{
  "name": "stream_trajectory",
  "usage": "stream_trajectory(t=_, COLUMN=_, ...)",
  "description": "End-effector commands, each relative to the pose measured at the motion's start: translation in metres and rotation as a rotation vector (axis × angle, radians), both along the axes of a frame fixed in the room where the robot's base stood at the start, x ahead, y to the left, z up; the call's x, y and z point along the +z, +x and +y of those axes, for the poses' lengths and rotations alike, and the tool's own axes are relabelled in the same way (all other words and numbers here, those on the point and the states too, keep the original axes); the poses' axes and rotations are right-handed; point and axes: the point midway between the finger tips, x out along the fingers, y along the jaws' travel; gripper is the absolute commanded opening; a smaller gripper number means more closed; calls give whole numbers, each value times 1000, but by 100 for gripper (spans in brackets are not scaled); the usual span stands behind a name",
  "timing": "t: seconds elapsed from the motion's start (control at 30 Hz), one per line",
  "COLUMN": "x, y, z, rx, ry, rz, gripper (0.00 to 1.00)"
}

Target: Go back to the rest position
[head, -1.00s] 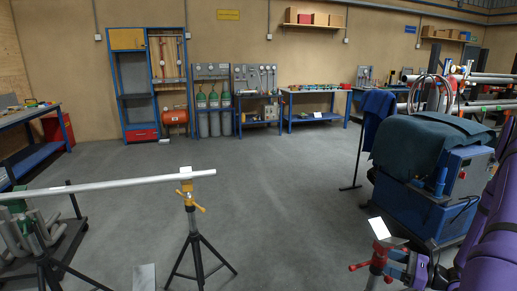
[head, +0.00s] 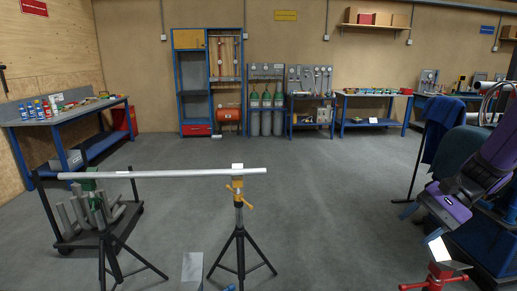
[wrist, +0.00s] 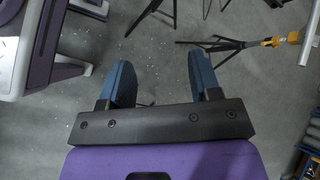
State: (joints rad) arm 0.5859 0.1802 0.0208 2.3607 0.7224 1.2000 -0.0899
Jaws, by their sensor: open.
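My gripper (head: 420,222) is at the right of the head view, at the end of my purple arm. In the wrist view its two blue fingers (wrist: 158,84) are spread wide apart with nothing between them, only the grey floor beyond. In the head view it hangs near the red vise (head: 436,278) with a white plate on top, apart from it as far as I can tell.
A long metal pipe (head: 190,173) lies across two tripod stands at the front left. A cart with pipe pieces (head: 72,243) stands behind it. A covered blue machine (head: 490,240) is at the right, beside a blue cloth on a stand (head: 443,135). The middle floor (head: 320,190) is clear.

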Motion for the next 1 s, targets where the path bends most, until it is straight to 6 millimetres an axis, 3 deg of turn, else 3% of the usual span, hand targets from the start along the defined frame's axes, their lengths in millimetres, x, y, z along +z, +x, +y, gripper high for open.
stream_trajectory(t=0.2, x=39, y=-23, z=32, rx=194, ry=-208, rz=-111, gripper=57)
stream_trajectory(t=0.5, x=84, y=-61, z=62, rx=421, ry=-481, rz=-297, gripper=57)
stream_trajectory(t=1.0, x=145, y=-123, z=84, rx=684, ry=-882, rz=-686, gripper=57)
